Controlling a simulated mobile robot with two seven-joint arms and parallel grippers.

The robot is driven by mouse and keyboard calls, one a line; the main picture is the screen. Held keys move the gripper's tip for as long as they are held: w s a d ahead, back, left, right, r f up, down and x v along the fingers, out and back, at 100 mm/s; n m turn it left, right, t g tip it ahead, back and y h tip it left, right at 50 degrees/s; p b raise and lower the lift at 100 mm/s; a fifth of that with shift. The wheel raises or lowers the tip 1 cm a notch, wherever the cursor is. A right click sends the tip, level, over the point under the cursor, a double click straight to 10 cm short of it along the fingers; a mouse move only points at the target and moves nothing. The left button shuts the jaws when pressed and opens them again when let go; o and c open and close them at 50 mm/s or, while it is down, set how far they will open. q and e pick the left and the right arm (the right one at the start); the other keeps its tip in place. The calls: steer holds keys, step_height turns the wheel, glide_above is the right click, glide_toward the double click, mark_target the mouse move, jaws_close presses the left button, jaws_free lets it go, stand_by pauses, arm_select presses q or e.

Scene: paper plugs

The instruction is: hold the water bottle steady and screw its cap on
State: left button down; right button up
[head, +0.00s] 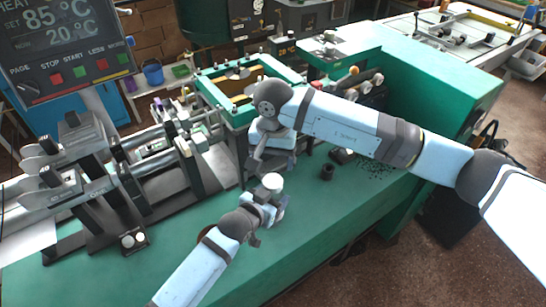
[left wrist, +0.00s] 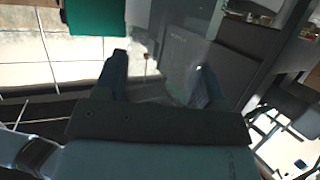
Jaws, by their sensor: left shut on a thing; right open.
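My left gripper (head: 268,208) is shut on the water bottle, low over the green bench top. Its fingers hide most of the bottle in the head view. A round white cap (head: 273,182) shows at the top of the bottle, between the fingers; I cannot tell how tightly it sits. In the left wrist view the two fingers (left wrist: 162,85) stand apart with a clear, see-through shape between them. My right gripper (head: 257,166) is open and points down, just above and to the left of the cap, apart from it.
The green bench top (head: 325,215) is clear to the right of the left gripper. A metal machine (head: 150,170) fills the left side. A green-framed box (head: 243,82) stands behind the right gripper.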

mark_target(273, 181)
steer(key=shift+f, duration=0.1)
steer(key=shift+f, duration=3.95)
steer(key=shift+c, duration=0.4)
steer(key=c, duration=0.8)
steer(key=m, duration=0.6)
steer(key=shift+m, duration=0.3)
steer(key=shift+c, duration=0.3)
steer(key=o, duration=1)
